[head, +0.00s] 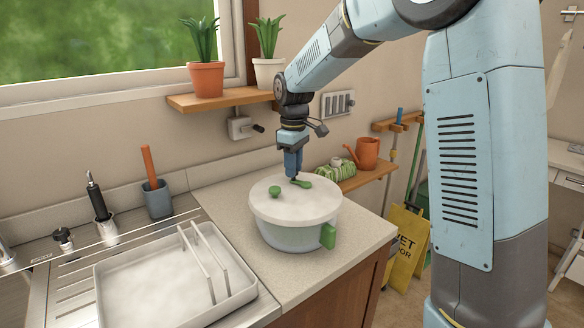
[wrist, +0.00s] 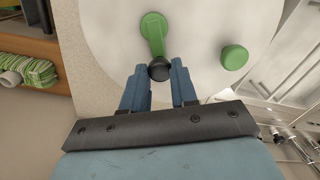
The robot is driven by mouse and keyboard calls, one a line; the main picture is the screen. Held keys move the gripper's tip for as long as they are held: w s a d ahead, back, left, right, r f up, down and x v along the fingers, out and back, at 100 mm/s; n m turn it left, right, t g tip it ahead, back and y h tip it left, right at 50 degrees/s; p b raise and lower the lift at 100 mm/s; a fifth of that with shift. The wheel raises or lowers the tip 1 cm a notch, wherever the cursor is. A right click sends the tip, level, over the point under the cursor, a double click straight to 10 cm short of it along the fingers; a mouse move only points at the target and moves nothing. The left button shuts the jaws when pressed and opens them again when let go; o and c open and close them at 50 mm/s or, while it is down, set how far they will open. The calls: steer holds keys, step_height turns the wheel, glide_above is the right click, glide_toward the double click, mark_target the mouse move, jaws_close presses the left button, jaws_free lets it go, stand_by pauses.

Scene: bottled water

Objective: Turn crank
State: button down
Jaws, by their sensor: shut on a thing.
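A round pot-like device (head: 290,235) with a white lid (head: 312,206) stands on the counter corner in the head view. The crank is a green arm (head: 303,184) on top of the lid. The wrist view shows this green arm (wrist: 153,32) with a black knob (wrist: 159,71) at its near end. My gripper (head: 293,177) points down onto the lid from above. In the wrist view its two fingers (wrist: 159,72) sit on either side of the black knob, shut on it. A separate green button (wrist: 235,57) is on the lid, right of the crank.
A white dish rack (head: 140,290) lies left on the steel sink top. A grey brush cup (head: 158,200) stands behind it. A wall shelf (head: 365,179) with an orange watering can (head: 367,152) is right of the device. The counter (head: 225,200) left of the device is clear.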

steer(key=m, duration=0.1)
steer(key=w+m, duration=0.1)
steer(key=shift+d+m, duration=0.25)
steer(key=shift+m, duration=0.15)
steer(key=m, duration=0.2)
steer(key=d+m, duration=0.1)
steer(key=shift+w+m, duration=0.25)
steer(key=shift+m, duration=0.05)
steer(key=m, duration=0.1)
steer(key=d+m, duration=0.1)
steer(key=m, duration=0.1)
steer(key=shift+w+d+m, duration=0.15)
steer(key=shift+w+m, duration=0.05)
steer(key=shift+m, duration=0.1)
steer(key=m, duration=0.1)
steer(key=d+m, duration=0.1)
steer(key=shift+m, duration=0.4)
steer(key=m, duration=0.1)
steer(key=d+m, duration=0.1)
steer(key=m, duration=0.3)
steer(key=shift+s+d, duration=0.3)
steer(key=shift+d, duration=0.05)
steer(key=m, duration=0.3)
steer(key=s+d+m, duration=0.1)
steer(key=m, duration=0.2)
steer(key=shift+s+d, duration=0.15)
steer(key=shift+s, duration=0.05)
